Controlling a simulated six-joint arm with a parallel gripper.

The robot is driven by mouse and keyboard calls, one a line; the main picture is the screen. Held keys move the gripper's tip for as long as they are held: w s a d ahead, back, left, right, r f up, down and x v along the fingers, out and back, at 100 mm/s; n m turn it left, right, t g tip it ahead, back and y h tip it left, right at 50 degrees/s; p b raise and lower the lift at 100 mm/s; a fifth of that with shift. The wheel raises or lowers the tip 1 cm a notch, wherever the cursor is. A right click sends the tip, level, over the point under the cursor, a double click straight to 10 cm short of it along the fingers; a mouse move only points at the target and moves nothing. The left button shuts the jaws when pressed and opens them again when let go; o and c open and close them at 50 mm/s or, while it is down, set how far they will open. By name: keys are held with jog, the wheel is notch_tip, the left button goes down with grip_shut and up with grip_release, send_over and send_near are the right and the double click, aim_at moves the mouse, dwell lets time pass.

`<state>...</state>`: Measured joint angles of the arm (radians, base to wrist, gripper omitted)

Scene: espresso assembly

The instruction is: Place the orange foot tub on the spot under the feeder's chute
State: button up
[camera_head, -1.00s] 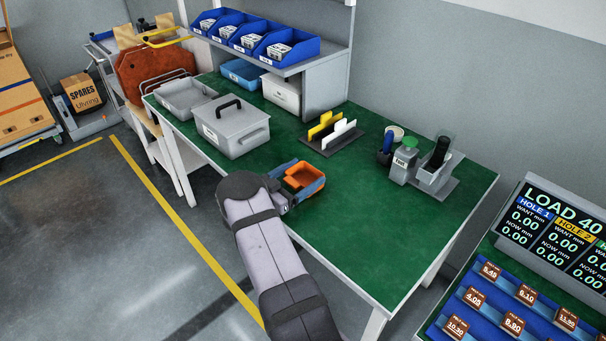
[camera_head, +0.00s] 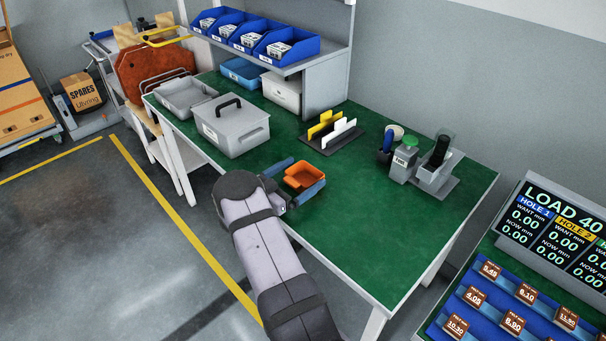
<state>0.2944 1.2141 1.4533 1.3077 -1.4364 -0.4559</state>
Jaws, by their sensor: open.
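The orange foot tub (camera_head: 304,175) sits on the green bench top near its front edge, open side up. My gripper (camera_head: 299,178) reaches over the front edge, its blue fingers apart. One finger is to the left of the tub with a gap. The other is along its front right side, and I cannot tell if it touches. I cannot clearly make out a feeder or chute; a grey unit with a dark upright cylinder (camera_head: 436,167) stands at the right of the bench, apart from the tub.
A grey lidded box (camera_head: 231,131) stands left of my gripper. A black rack with yellow and white plates (camera_head: 333,133) is behind the tub. A grey bottle with a green cap (camera_head: 404,160) stands by the grey unit. The bench's front right is clear.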

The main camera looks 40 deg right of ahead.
jog(key=a+b, duration=0.2)
jog(key=a, duration=0.9)
jog(key=shift+w, duration=0.15)
jog(key=w+t, duration=0.1)
jog(key=w+a+n+t+y, duration=0.1)
jog(key=w, duration=0.1)
jog(key=w+r+n+t+y, duration=0.1)
jog(key=w+t, duration=0.1)
jog(key=shift+w+a, duration=0.15)
jog(key=shift+a, duration=0.1)
jog(key=w+a+r+n+t+y, duration=0.1)
jog(key=w+a+n+t+y, duration=0.2)
jog(key=a+y, duration=0.3)
jog(key=w+a+n+t+y, duration=0.3)
jog(key=w+a+n, duration=0.1)
jog(key=a, duration=0.3)
jog(key=s+a+n+g+y, duration=0.2)
jog(key=s+a+n+y, duration=0.3)
jog(key=s+a+y, duration=0.5)
jog(key=s+a+f+n+g+h, duration=0.1)
jog(key=s+g, duration=0.3)
jog(key=s, duration=0.8)
jog(key=s+a+f+n+g+h, duration=0.1)
jog(key=s+a+n+g+h, duration=0.1)
jog(key=s, duration=1)
jog(key=shift+s+n+g, duration=0.35)
jog(key=shift+n+g, duration=0.15)
jog(key=shift+g, duration=0.5)
